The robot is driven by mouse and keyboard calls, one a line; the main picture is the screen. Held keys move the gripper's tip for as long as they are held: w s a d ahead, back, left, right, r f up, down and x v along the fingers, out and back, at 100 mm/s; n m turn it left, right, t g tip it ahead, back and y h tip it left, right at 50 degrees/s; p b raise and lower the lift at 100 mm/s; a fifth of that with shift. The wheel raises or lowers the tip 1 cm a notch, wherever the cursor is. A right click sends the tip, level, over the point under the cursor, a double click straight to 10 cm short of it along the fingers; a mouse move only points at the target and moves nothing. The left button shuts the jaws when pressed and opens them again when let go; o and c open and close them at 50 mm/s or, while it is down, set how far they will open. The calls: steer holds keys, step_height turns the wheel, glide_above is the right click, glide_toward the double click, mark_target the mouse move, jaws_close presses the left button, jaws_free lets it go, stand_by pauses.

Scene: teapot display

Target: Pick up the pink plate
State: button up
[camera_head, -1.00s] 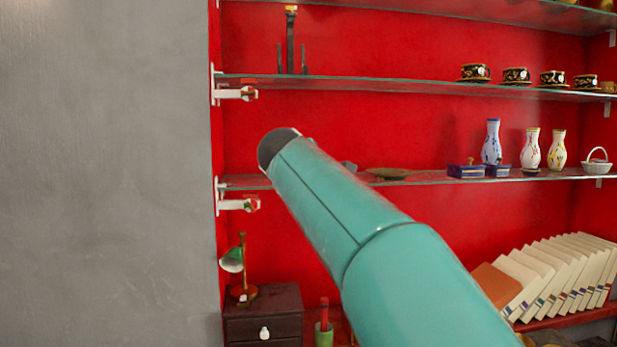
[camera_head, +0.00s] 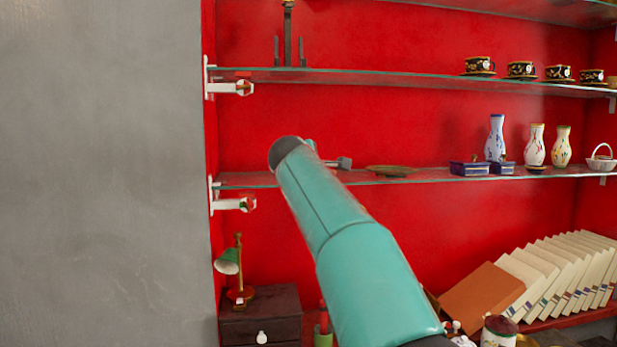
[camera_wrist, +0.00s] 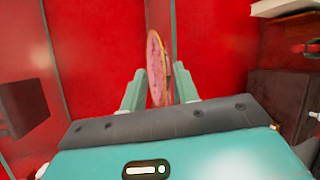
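The pink plate (camera_wrist: 156,66) shows in the wrist view as a narrow tilted oval with a pink face and a gold rim. It appears between and beyond my two fingertips. My gripper (camera_wrist: 158,84) is open, with its teal fingers apart and no clear contact with the plate. In the head view a flat brownish dish (camera_head: 390,170), seen nearly edge-on, lies on the middle glass shelf (camera_head: 430,177) and looks like the same plate. My gripper (camera_head: 343,163) is small and partly hidden behind my teal arm there, just left of the dish.
Blue boxes (camera_head: 469,168) and vases (camera_head: 495,138) stand right of the dish on the same shelf. Cups (camera_head: 480,66) stand on the shelf above. A white bracket (camera_head: 233,204) holds the shelf's left end. A grey wall (camera_head: 100,170) fills the left.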

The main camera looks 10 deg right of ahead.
steer(key=x, duration=0.5)
steer(key=shift+w+f, duration=0.1)
steer(key=shift+f, duration=0.15)
jaws_close()
